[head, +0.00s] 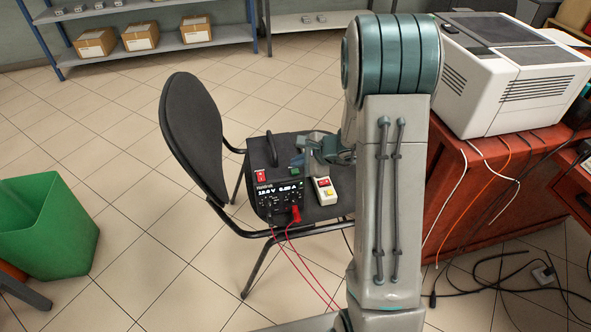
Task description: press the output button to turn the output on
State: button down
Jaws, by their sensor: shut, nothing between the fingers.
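A black bench power supply (279,197) sits on the chair's seat, its lit display reading about 12.0 V and 0.00 A. A red switch (261,176) labelled POWER is on its top left. A small green button (295,170) is on its top right; any label there is too small to read. My gripper (298,161) is shut and empty, just above and behind the green button. I cannot tell whether it touches the button. My arm hides part of the seat and the gripper's wrist.
A red cabinet (470,190) with a white machine (510,75) stands right; a green bin (45,228) stands left.

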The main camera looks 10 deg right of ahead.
notch_tip(320, 180, up, 6)
jog(key=p, duration=0.3)
jog(key=shift+f, duration=0.2)
notch_tip(320, 180, up, 8)
jog(key=r+n+g+p, duration=0.1)
jog(key=n+p, duration=0.3)
send_over(298, 173)
jog(key=s+a, duration=0.4)
jog(key=s, duration=0.1)
jog(key=s+a+r+n+g+p, duration=0.2)
jog(key=s+r+n+p, duration=0.2)
jog(key=s+r+n, duration=0.3)
jog(key=s+d+r+n+h+p, duration=0.2)
jog(key=s+r+n+h+p, duration=0.1)
jog(key=s+r, duration=0.3)
jog(key=s+d+r+n+g+h+p, duration=0.1)
jog(key=s+d+r+n+h+p, duration=0.1)
jog(key=s+r, duration=0.4)
jog(key=s+n+h+p, duration=0.1)
jog(key=s+n+p, duration=0.1)
jog(key=shift+d+r+p, duration=0.35)
jog(key=shift+d, duration=0.05)
